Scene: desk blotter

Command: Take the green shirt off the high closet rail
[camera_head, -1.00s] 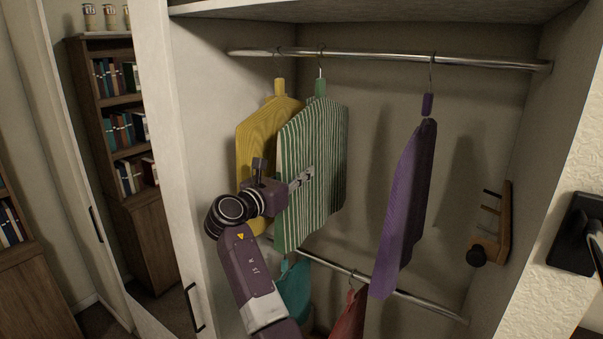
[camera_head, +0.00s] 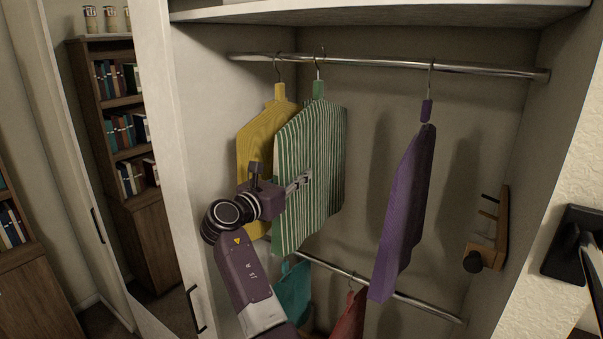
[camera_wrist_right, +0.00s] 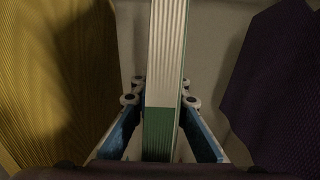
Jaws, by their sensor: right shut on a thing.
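The green-and-white striped shirt (camera_head: 312,150) hangs upright below the high rail (camera_head: 390,64), between a yellow shirt (camera_head: 262,130) and a purple one (camera_head: 405,215). Its hanger hook shows at the rail, its top a little above the bar; I cannot tell whether it touches. My right gripper (camera_head: 303,180) is shut on the shirt partway down its near side. In the right wrist view the green shirt (camera_wrist_right: 166,60) stands edge-on between the fingers (camera_wrist_right: 162,128). My left gripper is not in view.
The yellow shirt is close on the left; the purple shirt leaves a wide gap on the right. A lower rail (camera_head: 385,291) carries teal (camera_head: 293,290) and red (camera_head: 349,318) garments. A shelf (camera_head: 390,12) lies above, and a wooden hook rack (camera_head: 498,232) is on the right wall.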

